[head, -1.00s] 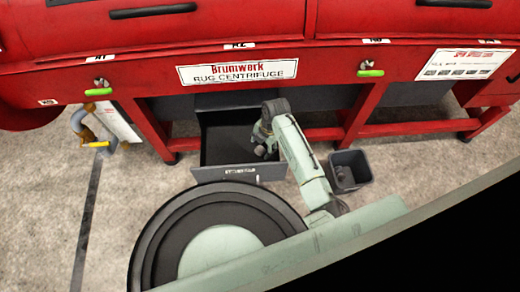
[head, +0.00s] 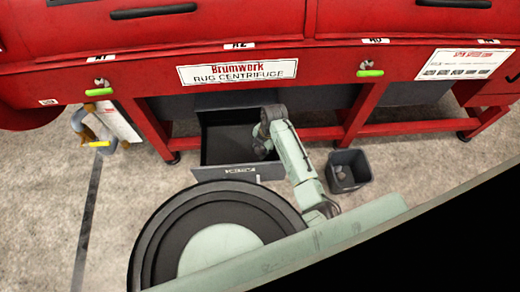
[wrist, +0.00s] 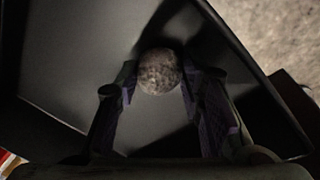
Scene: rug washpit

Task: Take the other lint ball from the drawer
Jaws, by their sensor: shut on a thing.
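A grey, mottled lint ball (wrist: 160,72) sits between the fingertips of my gripper (wrist: 160,85) in the wrist view. The fingers are shut on it from both sides. In the head view my gripper (head: 262,152) is at the right side of the open drawer (head: 225,145), and the ball is hidden there. The drawer is dark inside and has a grey front panel. The rest of its floor looks empty in the head view.
A small dark bin (head: 348,171) stands on the floor right of my arm, with a greyish lump inside. The red rug centrifuge (head: 300,60) rises behind the drawer, with red legs on both sides.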

